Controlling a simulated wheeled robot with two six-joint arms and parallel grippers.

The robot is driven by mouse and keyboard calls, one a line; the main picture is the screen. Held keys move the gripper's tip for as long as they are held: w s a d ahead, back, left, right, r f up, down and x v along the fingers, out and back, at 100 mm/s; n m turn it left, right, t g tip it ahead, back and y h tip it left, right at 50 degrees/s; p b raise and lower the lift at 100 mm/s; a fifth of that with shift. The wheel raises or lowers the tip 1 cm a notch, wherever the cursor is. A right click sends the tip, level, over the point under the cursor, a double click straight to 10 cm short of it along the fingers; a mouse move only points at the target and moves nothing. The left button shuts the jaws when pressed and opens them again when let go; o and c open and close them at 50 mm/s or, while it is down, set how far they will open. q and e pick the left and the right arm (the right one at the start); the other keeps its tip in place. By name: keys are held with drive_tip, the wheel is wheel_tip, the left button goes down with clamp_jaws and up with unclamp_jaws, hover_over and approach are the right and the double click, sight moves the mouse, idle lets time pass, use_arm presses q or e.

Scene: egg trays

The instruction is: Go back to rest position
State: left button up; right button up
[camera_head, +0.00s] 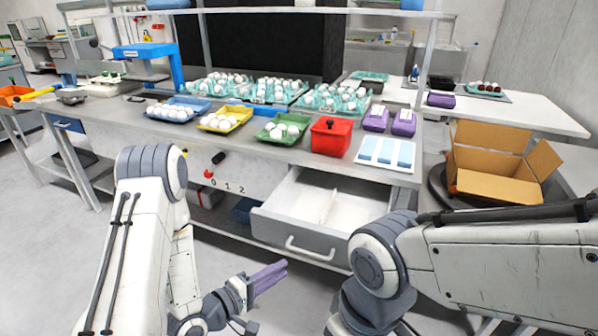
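My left arm comes in at the lower left and hangs down in front of the table. Its gripper (284,267) is low over the floor, below and in front of the open drawer. Its two purple-grey fingers lie close together with no clear gap, and nothing shows between them. My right arm fills the lower right, and its gripper is outside the picture. Eggs lie in a blue tray (165,116), a yellow tray (237,126) and a green tray (268,139) on the table. Teal egg trays (297,101) stand behind them.
A drawer (284,231) is pulled out under the table (330,167). A red box (331,136), purple packs (376,119) and a white-blue panel (386,153) stand at the table's front right. An open cardboard box (490,187) is at the right. Floor is clear at the left.

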use_arm(q)
drive_tip(key=s+d+r+m+g+y+p, duration=0.3)
drive_tip(key=r+m+g+y+p, duration=0.35)
drive_tip(key=r+m, duration=0.45)
drive_tip(key=s+r+m+g+y+p, duration=0.1)
drive_tip(key=s+r+m+g+p, duration=0.1)
drive_tip(key=s+r, duration=0.4)
drive_tip(key=s+r+m+g+y+p, duration=0.2)
drive_tip(key=s+r+m, duration=0.3)
drive_tip(key=s, duration=0.9)
drive_tip(key=shift+d+r+g, duration=0.45)
drive_tip(key=shift+r+g, duration=0.1)
drive_tip(key=shift+g, duration=0.2)
